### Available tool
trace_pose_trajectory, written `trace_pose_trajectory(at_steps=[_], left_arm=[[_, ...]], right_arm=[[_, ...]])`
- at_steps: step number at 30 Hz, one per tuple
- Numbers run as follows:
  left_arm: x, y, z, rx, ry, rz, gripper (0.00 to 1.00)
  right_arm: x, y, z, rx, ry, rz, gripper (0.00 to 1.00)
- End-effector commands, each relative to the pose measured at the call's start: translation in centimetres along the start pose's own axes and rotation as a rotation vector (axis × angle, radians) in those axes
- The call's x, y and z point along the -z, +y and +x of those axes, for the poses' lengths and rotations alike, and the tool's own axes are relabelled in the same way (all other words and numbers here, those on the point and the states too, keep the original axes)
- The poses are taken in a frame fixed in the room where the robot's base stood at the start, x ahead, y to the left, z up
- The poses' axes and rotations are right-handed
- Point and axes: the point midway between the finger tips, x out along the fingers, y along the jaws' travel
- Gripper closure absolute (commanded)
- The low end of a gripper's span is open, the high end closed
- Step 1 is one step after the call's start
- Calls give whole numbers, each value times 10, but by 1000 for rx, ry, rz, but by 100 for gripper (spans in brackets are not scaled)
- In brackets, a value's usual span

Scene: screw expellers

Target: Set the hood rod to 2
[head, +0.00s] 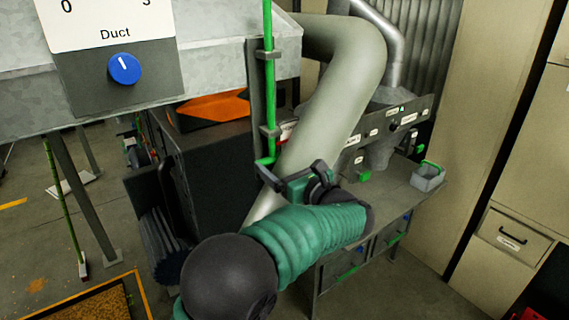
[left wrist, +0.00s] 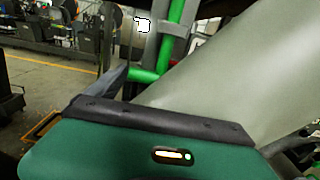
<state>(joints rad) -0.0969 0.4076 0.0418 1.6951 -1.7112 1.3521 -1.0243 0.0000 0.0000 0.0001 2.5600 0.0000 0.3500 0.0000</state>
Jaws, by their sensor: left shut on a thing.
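The green hood rod (head: 269,85) stands upright at the hood's edge in the head view, running through grey brackets. Its lower end bends sideways into a short green handle (head: 265,161). My left gripper (head: 268,174) is at this lower end, its dark fingers shut on the handle. I cannot read a number for the rod's setting. My right gripper is not in view.
A blue Duct knob (head: 124,68) sits on the hood panel at upper left. A thick pale duct (head: 335,100) runs down close behind the rod. A bench (head: 395,185) with a grey bin (head: 428,177) stands at right. Cabinets (head: 500,130) line the right side.

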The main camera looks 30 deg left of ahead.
Motion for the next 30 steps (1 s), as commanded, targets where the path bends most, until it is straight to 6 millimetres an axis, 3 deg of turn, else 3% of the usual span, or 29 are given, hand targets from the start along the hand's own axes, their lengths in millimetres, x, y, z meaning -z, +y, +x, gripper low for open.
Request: trace_pose_trajectory(at_steps=[1,11,30], left_arm=[[-1,3,6,-8,-4,0,58],[-1,4,7,-8,-4,0,100],[0,2,7,-7,-3,2,100]], right_arm=[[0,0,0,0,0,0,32],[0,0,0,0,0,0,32],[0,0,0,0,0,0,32]])
